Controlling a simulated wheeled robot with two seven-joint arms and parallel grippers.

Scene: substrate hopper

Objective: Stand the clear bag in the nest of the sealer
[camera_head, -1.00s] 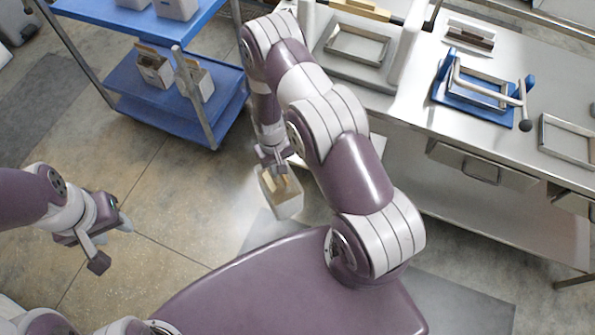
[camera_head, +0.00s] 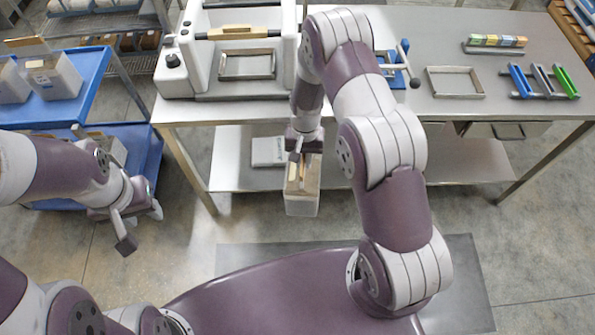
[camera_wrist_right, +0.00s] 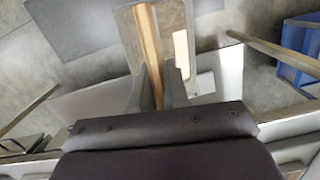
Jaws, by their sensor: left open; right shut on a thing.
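The clear bag (camera_head: 302,197), with brownish content or trim at its top, hangs upright from my right gripper (camera_head: 299,160) in front of the bench. In the right wrist view the fingers (camera_wrist_right: 155,88) are shut on its top edge, and the bag (camera_wrist_right: 172,22) extends beyond them. The sealer (camera_head: 180,72) is the white machine with a wooden bar at the bench's left. Its nest seems to be the rectangular metal frame (camera_head: 247,66), empty and apart from the bag. My left gripper (camera_head: 141,226) is open and empty at the left, over the floor.
The steel bench (camera_head: 455,120) holds a blue fixture (camera_head: 391,72) partly behind my right arm, a metal frame (camera_head: 455,82) and a coloured rack (camera_head: 541,82). Its lower shelf (camera_head: 232,170) is below. A blue cart (camera_head: 85,68) with bags stands left.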

